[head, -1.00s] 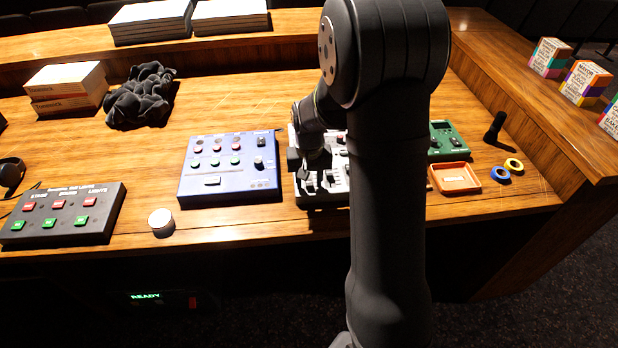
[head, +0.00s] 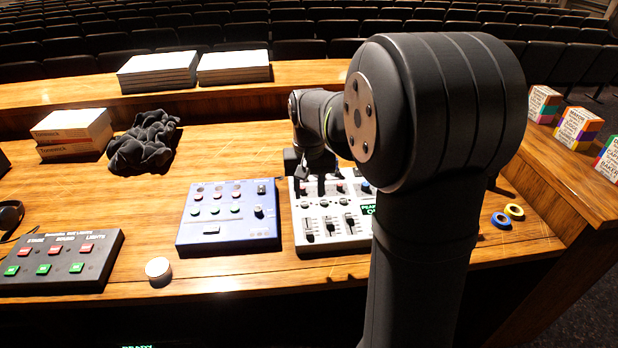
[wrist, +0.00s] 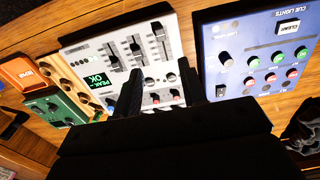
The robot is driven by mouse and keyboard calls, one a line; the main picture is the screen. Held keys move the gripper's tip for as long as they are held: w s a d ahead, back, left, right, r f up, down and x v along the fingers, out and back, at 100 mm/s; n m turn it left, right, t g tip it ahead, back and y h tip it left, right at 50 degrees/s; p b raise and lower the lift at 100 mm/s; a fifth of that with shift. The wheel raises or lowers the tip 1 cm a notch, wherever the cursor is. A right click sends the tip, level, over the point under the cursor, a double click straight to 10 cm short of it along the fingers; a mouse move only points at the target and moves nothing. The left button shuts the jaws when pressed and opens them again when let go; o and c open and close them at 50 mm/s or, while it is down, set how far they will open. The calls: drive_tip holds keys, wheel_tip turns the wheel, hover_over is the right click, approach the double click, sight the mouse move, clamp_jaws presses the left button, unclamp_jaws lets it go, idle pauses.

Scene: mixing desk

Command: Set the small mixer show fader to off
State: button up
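The small mixer (head: 338,241) is a pale panel with three dark faders along its near half, a few knobs and a green-lettered display. In the wrist view the mixer (wrist: 78,48) shows its display reading OK (wrist: 95,80), beside the left fader (wrist: 111,50), middle fader (wrist: 135,47) and right fader (wrist: 159,36). Their labels are too small to read, so I cannot tell which is the show fader. My gripper (head: 321,190) is above the mixer's far part, by the knobs. In the wrist view my gripper (wrist: 160,78) has its dark fingers apart with nothing between them.
A blue cue-light panel (head: 229,226) stands close left of the mixer. A green box (wrist: 52,106) and an orange tray (wrist: 24,72) lie on its other side. A black button box (head: 62,257), a small round white-topped object (head: 158,268) and dark cloth (head: 144,142) are farther left.

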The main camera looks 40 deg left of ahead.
sight(309, 232)
drive_tip(key=shift+r, duration=1.5)
drive_tip(key=shift+f, duration=0.1)
wheel_tip(309, 232, down, 17)
drive_tip(key=shift+f, duration=0.15)
